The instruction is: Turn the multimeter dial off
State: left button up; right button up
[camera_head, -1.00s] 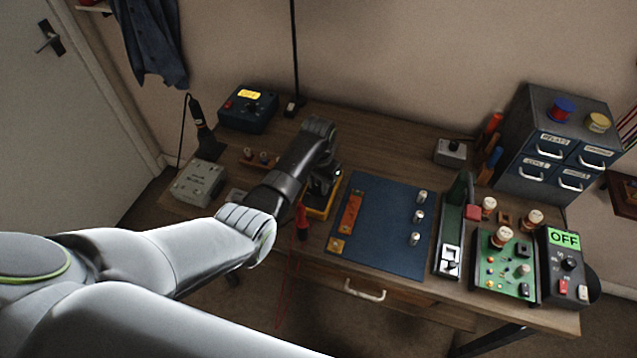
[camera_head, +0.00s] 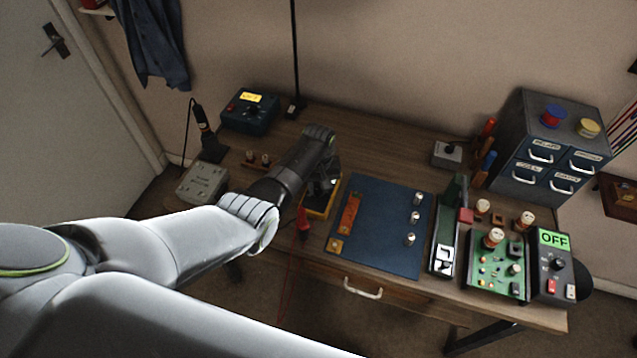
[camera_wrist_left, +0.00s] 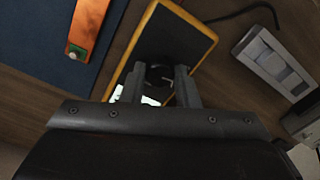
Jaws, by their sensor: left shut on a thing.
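The multimeter (camera_head: 317,212) is a dark device with a yellow-orange edge, lying on the desk under my left gripper. My left gripper (camera_head: 325,190) reaches down over it and hides much of its face in the head view. In the left wrist view the multimeter's dark face (camera_wrist_left: 178,40) fills the middle. There the left gripper's two fingers (camera_wrist_left: 157,80) stand on either side of the round black dial (camera_wrist_left: 156,70) and are shut on it. A bright patch, perhaps the display, is partly hidden behind the fingers. The dial's setting cannot be read. My right gripper is not in view.
A blue mat (camera_head: 378,250) with an orange strip and metal knobs lies right of the multimeter. A grey box (camera_head: 203,182) is to the left. A green board (camera_head: 497,272) and a black box reading OFF (camera_head: 556,266) stand at the right. Red probes lie near the front edge.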

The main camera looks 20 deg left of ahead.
aim_at(318, 189)
pick_arm(q)
jog(key=shift+r+n+p, duration=0.1)
jog(key=shift+n+p, duration=0.3)
jog(key=shift+n, duration=1.4)
jog(key=o, duration=1)
jog(key=shift+r, duration=0.45)
notch_tip(318, 189, up, 16)
jog(key=shift+r+b, duration=0.2)
jog(key=shift+b, duration=0.1)
